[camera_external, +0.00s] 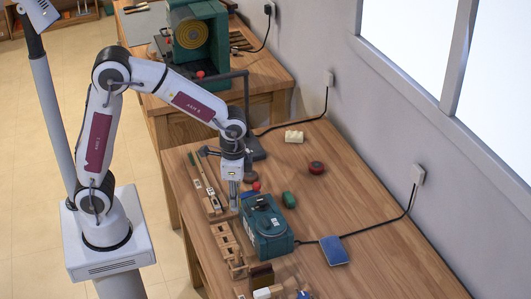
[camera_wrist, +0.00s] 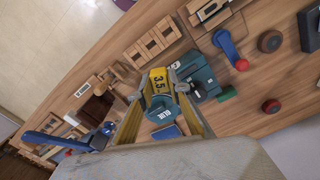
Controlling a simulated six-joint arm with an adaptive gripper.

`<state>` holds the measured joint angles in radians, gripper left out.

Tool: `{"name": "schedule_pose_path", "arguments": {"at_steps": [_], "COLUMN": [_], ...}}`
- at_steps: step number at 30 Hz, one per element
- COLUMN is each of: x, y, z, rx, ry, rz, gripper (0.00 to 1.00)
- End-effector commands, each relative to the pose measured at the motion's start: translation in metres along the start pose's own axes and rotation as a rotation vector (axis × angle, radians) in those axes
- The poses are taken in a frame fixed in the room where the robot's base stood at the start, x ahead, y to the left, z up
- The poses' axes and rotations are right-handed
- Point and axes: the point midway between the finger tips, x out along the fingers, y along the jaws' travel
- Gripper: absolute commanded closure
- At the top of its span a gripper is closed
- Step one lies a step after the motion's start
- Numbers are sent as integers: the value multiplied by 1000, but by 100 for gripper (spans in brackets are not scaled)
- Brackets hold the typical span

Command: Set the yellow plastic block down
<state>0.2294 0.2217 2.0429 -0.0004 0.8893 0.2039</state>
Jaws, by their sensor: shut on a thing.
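The yellow block (camera_wrist: 158,80), marked "3.5", is between the two fingertips of my gripper (camera_wrist: 157,92) in the wrist view. My gripper is shut on it. A dark teal round part with white lettering shows right against the block's lower edge in that view; I cannot tell whether they touch. In the external view my gripper (camera_external: 233,195) points down over the wooden bench (camera_external: 345,190), just left of and behind a teal machine (camera_external: 268,228). The yellow block cannot be made out there, and its height above the bench is unclear.
Wooden slotted pieces (camera_external: 226,240) lie left of the machine, with slim tools (camera_external: 203,178) behind them. A green block (camera_external: 288,199), a dark red round thing (camera_external: 316,168), a cream block (camera_external: 294,136) and a blue pad (camera_external: 334,250) lie to the right. The bench's right part is mostly clear.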

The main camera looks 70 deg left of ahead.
Motion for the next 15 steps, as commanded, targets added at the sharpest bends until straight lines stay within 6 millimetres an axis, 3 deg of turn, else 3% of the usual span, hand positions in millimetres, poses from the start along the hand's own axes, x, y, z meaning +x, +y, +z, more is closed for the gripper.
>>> {"name": "schedule_pose_path", "arguments": {"at_steps": [15], "x": [14], "y": [13], "z": [24], "rx": [471], "ry": [-3], "rz": [1], "gripper": [96]}}
